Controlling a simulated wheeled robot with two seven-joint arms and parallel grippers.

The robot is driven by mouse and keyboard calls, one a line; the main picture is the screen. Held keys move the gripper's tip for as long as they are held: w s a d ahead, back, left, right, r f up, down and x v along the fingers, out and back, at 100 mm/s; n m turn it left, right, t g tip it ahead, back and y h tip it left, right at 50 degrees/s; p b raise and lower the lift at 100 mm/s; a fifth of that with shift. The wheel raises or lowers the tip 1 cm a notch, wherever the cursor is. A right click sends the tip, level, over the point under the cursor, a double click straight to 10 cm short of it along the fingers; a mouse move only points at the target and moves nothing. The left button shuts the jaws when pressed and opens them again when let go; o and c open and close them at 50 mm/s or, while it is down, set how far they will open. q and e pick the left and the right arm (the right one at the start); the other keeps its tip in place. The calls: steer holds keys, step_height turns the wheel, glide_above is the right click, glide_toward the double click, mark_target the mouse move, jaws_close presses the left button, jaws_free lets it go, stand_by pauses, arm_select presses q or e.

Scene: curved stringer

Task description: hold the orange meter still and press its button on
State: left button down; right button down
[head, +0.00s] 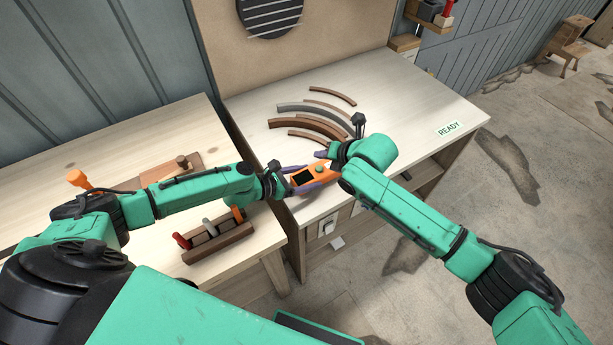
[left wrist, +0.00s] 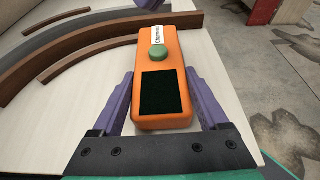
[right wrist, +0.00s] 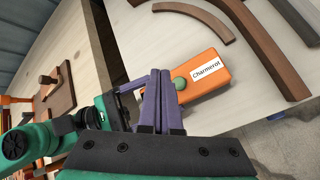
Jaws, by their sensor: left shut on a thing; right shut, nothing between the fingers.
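The orange meter (head: 300,187) is held over the near-left edge of the right-hand bench. Its screen (left wrist: 163,92) is dark, and a round green button (left wrist: 158,54) sits above it. A white label (right wrist: 207,66) reads "Charmerot". My left gripper (head: 315,176) is shut on the meter, with one purple finger along each side in the left wrist view (left wrist: 160,88). My right gripper (head: 320,154) is shut and empty near the meter's label end. Its fingertips (right wrist: 160,74) appear close to the button in the right wrist view but look apart from it in the head view.
Several curved brown and grey strips (head: 322,122) lie on the right-hand bench (head: 400,95), behind the meter. A READY card (head: 448,128) lies at its right. The left bench holds a wooden tool rack (head: 220,243) and an orange-handled tool (head: 78,180).

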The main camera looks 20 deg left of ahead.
mark_target(321, 173)
steer(key=shift+f, duration=1.8)
stand_by(0.4)
steer(key=shift+f, duration=0.45)
steer(key=shift+r, duration=0.45)
step_height(321, 173, up, 6)
stand_by(0.5)
